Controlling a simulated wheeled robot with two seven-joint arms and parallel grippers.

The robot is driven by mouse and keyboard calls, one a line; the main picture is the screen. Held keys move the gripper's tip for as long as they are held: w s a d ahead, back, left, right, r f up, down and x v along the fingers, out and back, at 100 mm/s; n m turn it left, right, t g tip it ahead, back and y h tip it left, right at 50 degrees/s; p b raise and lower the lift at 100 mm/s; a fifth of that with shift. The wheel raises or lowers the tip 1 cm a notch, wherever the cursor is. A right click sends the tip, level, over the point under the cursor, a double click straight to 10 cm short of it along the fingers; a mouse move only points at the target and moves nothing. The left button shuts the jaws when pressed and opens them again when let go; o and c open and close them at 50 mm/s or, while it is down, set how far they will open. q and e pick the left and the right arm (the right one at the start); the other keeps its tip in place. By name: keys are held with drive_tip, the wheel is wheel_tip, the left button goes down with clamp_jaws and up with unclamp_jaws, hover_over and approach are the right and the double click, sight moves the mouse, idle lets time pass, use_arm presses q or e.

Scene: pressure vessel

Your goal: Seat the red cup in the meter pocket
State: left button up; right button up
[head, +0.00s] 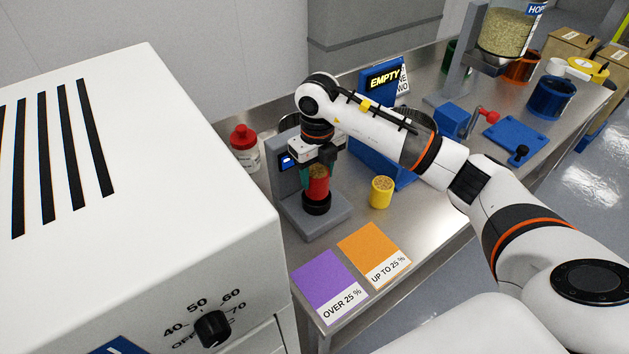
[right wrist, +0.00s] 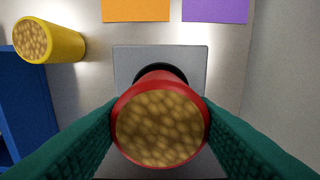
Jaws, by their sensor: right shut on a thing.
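The red cup (head: 318,188) is full of tan pellets and stands upright at the meter's black pocket ring (head: 317,207). My right gripper (head: 317,173) comes down from above, shut on the cup's sides with its green finger pads. In the right wrist view the cup (right wrist: 160,84) lies between the two pads, its lower end over or inside the dark pocket (right wrist: 180,70). I cannot tell how deep it sits, as the cup hides most of the opening. The grey meter (head: 286,185) has a small lit blue display. My left gripper is out of view.
A yellow cup (head: 381,193) of pellets stands just right of the meter. Purple (head: 328,283) and orange (head: 372,251) cards lie in front. A red-capped bottle (head: 244,148) is behind left, a large white oven-like box (head: 130,150) left.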

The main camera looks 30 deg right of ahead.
sight(317, 185)
wheel_tip(317, 185, down, 4)
drive_tip(key=shift+r+p, duration=0.15)
drive_tip(key=shift+p, duration=0.45)
drive_tip(key=shift+f, duration=0.3)
drive_tip(key=o, duration=1)
